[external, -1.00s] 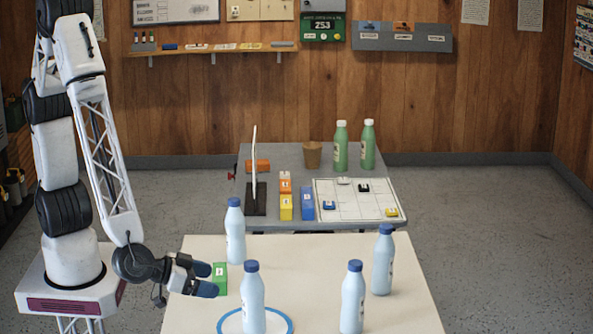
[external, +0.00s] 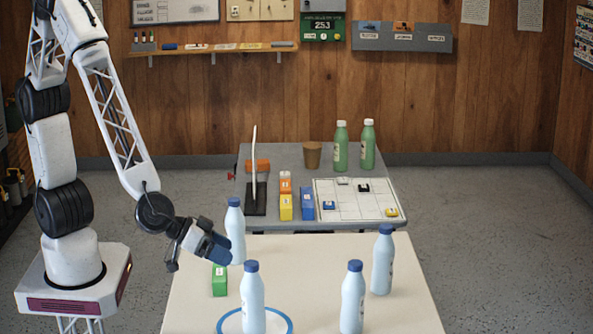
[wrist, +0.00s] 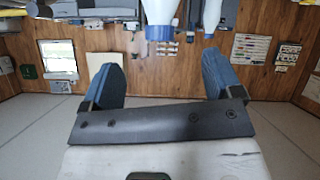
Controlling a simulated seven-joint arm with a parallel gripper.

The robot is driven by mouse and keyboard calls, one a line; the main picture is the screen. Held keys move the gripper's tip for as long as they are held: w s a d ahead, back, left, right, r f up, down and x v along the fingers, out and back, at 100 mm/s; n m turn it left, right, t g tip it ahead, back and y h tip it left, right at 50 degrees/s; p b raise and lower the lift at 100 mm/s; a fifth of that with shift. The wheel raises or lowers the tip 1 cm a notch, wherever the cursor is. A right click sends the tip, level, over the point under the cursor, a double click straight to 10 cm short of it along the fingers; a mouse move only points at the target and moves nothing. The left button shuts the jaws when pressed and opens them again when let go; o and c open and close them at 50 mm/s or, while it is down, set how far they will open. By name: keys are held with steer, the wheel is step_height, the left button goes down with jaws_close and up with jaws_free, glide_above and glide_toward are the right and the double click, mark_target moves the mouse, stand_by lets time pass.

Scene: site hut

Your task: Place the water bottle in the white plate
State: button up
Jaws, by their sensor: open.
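Several pale blue water bottles with dark blue caps stand upright on the cream table: one at back left (external: 236,238), one at right (external: 382,265), one at front right (external: 352,302) and one at front left (external: 252,302). The white plate (external: 284,323) has a blue rim and is cut off by the picture's lower edge. The front-left bottle appears to stand in it. My gripper (external: 219,246) is open above the table, just left of the back-left bottle; contact cannot be told. In the wrist view a blue-capped bottle (wrist: 160,32) shows beyond and between my spread fingers (wrist: 163,82).
A green box (external: 219,282) sits on the table below my gripper. Behind, a grey table (external: 285,154) holds green bottles (external: 341,148), a brown cup (external: 312,155), coloured boxes (external: 286,207) and a grid board (external: 350,205). The cream table's middle (external: 305,265) is clear.

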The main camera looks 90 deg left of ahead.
steer(key=s+a+r+m+g+h, duration=0.3)
steer(key=s+a+r+g+h, duration=0.1)
steer(key=a+r, duration=0.85)
steer(key=s+a+r+g+y, duration=0.2)
steer(key=s+a, duration=0.7)
steer(key=a, duration=0.1)
steer(key=s+a+r+g+y, duration=0.1)
steer(key=s+a+g+y, duration=0.1)
steer(key=s+a, duration=0.7)
steer(key=shift+a+r+n+g, duration=0.35)
steer(key=shift+a+g, duration=0.35)
steer(key=shift+a, duration=0.3)
